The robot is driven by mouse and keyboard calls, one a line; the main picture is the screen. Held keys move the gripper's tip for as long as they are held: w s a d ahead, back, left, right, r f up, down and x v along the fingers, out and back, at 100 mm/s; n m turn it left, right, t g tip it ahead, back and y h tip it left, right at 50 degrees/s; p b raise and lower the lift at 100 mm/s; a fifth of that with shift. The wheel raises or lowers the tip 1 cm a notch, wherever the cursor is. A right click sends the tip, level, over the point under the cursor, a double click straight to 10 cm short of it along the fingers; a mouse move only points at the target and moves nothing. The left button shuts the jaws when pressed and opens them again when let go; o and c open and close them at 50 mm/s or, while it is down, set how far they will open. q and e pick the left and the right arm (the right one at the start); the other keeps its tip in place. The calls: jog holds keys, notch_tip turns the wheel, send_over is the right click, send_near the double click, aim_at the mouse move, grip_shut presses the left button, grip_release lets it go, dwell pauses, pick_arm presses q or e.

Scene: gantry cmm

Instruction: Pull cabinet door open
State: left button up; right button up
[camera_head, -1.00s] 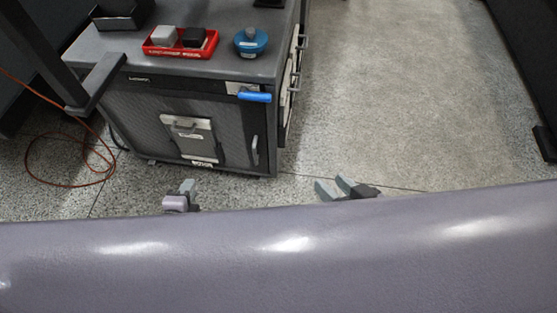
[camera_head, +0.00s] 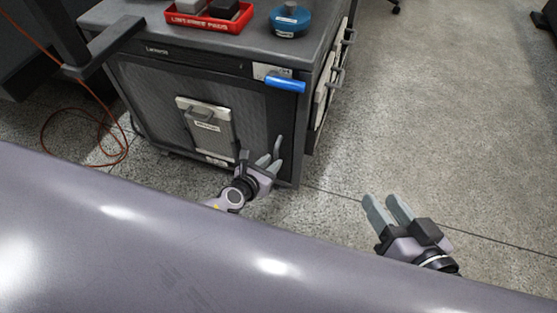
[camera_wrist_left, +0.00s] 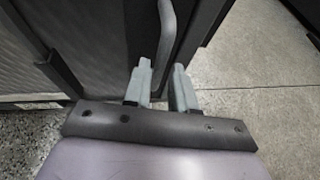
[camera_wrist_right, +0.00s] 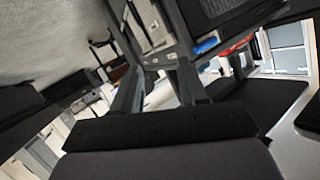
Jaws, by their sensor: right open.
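The dark mesh-front cabinet door (camera_head: 150,100) is closed. Its grey vertical bar handle (camera_wrist_left: 169,30) is near the door's right edge. My left gripper (camera_head: 265,161) is at the handle, low on the door's right side. In the left wrist view its fingers (camera_wrist_left: 161,88) are apart, and the handle's lower end shows between and just beyond the fingertips. I cannot tell whether they touch it. My right gripper (camera_head: 387,209) is open and empty over the floor to the right of the cabinet.
On the cabinet top are a red tray (camera_head: 208,22) with blocks and a blue round object (camera_head: 290,21). A blue handle (camera_head: 285,86) sits above the door. An orange cable (camera_head: 70,148) lies on the left floor.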

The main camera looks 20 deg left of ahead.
aim_at(276, 159)
pick_arm(q)
jog(key=b+x, duration=0.1)
jog(key=x, duration=0.2)
jog(key=shift+w+f, duration=0.1)
jog(key=shift+f, duration=0.05)
jog(key=shift+w+d+b, duration=0.1)
jog(key=shift+w+b, duration=0.15)
jog(key=shift+b, duration=0.05)
pick_arm(e)
jog(key=shift+s+d+f+n+t, duration=0.1)
jog(key=shift+s+d+n+t, duration=0.1)
jog(key=shift+d+n+t, duration=0.4)
jog(key=shift+d, duration=0.15)
pick_arm(q)
grip_shut()
jog(key=shift+s, duration=0.15)
pick_arm(e)
jog(key=shift+h, duration=0.3)
